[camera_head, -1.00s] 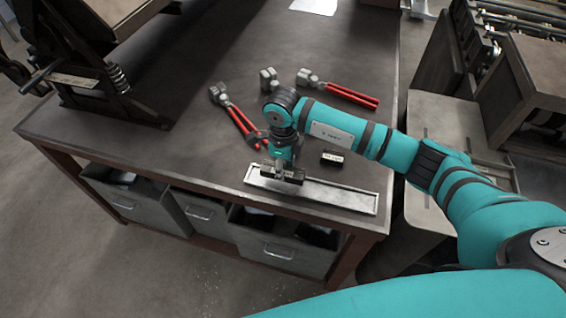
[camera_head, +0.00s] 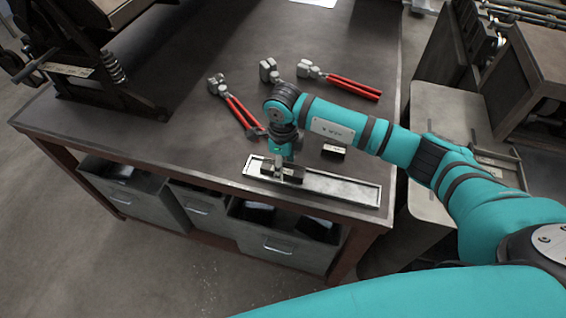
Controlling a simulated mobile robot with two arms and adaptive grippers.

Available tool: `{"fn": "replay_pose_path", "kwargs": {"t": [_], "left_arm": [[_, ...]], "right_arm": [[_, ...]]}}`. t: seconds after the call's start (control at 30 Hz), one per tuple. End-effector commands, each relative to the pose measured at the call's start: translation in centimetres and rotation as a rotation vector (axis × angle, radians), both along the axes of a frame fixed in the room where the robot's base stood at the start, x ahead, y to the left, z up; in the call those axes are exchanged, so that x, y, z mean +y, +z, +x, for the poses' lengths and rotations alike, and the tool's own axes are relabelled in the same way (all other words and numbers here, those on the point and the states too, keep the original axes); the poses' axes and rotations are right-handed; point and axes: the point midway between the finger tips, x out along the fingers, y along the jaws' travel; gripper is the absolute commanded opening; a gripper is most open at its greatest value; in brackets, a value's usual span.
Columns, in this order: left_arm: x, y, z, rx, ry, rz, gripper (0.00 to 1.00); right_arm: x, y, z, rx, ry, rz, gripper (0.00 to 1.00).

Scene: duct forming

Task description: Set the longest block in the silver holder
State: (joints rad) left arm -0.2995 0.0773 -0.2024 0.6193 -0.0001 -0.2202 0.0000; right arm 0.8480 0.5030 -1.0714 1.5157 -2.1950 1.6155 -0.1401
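The silver holder (camera_head: 342,189) is a long shallow tray near the table's front right edge. My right gripper (camera_head: 281,173) points down over its left end. A dark block (camera_head: 292,177) is at the fingertips, in the left part of the holder. The fingers are small and partly hidden, so I cannot tell whether they still grip it. Another dark block (camera_head: 333,151), shorter, with a pale label, lies on the table behind the holder. My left gripper is not in view.
Red-handled tools (camera_head: 352,87) lie on the dark table (camera_head: 208,62) behind my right arm, one of them (camera_head: 236,108) close to the wrist. A black machine (camera_head: 97,75) stands at the left. Grey drawers (camera_head: 283,247) hang under the front edge. The holder's right part is empty.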

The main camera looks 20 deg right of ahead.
Motion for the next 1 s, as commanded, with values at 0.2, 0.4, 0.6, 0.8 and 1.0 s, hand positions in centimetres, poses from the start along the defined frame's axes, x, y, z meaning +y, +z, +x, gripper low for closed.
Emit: {"fn": "replay_pose_path", "kwargs": {"t": [0.2,0.4,0.6,0.8,1.0], "left_arm": [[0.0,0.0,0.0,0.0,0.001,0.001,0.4],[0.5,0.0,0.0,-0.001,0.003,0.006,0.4],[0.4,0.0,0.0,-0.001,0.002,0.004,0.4],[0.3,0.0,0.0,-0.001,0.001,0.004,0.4],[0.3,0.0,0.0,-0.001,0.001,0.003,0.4]], "right_arm": [[0.0,-0.1,-0.1,0.002,0.0,-0.001,0.62],[0.0,0.5,-0.1,0.001,0.001,0.0,0.62],[0.0,4.1,0.1,-0.003,0.001,-0.001,0.62],[0.0,8.4,0.1,-0.003,0.001,-0.001,0.62],[0.0,11.2,0.0,0.0,0.001,0.0,0.62]]}}
